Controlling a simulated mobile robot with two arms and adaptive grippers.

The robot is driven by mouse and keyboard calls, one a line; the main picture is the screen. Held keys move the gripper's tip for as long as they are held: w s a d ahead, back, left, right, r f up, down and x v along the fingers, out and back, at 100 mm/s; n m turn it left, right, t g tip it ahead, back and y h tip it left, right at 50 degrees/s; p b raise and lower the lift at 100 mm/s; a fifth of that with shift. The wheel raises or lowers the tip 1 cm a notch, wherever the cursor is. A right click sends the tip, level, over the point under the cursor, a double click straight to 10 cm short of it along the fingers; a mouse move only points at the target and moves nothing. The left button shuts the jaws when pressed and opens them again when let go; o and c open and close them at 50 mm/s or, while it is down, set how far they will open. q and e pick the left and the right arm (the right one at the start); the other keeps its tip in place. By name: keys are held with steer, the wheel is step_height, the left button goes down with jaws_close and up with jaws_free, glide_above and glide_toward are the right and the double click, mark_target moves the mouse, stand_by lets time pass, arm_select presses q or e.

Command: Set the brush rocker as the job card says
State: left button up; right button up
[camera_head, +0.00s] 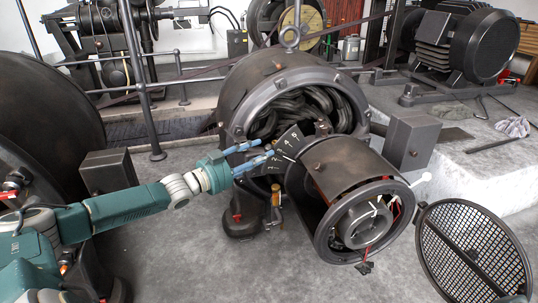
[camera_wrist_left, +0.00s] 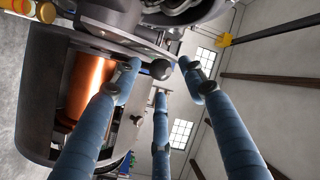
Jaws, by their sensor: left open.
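The dynamo's dark round housing (camera_head: 378,225) faces me at the centre right, with the ring of the brush gear (camera_head: 362,218) inside its open end. I cannot tell exactly which part of it is the rocker. A dark scale plate (camera_head: 289,141) with white marks stands at its left; the marks are too small to read surely. My left gripper (camera_head: 262,156) is open at this plate, its blue fingers pointing right. In the left wrist view, a dark round knob (camera_wrist_left: 160,69) lies among the spread fingers, with a copper-coloured drum (camera_wrist_left: 88,85) behind to the left. No job card is legible.
A round mesh cover (camera_head: 470,255) stands open at the lower right. A white-tipped lever (camera_head: 425,178) sticks out at the housing's right. A railing post (camera_head: 140,80) and large dark wheel (camera_head: 45,120) stand left. Bare floor (camera_head: 180,255) lies in front.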

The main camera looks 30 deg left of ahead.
mark_target(269, 149)
arm_select(q)
steer(key=shift+b+x, duration=0.6)
steer(key=shift+x, duration=1.45)
jaws_close()
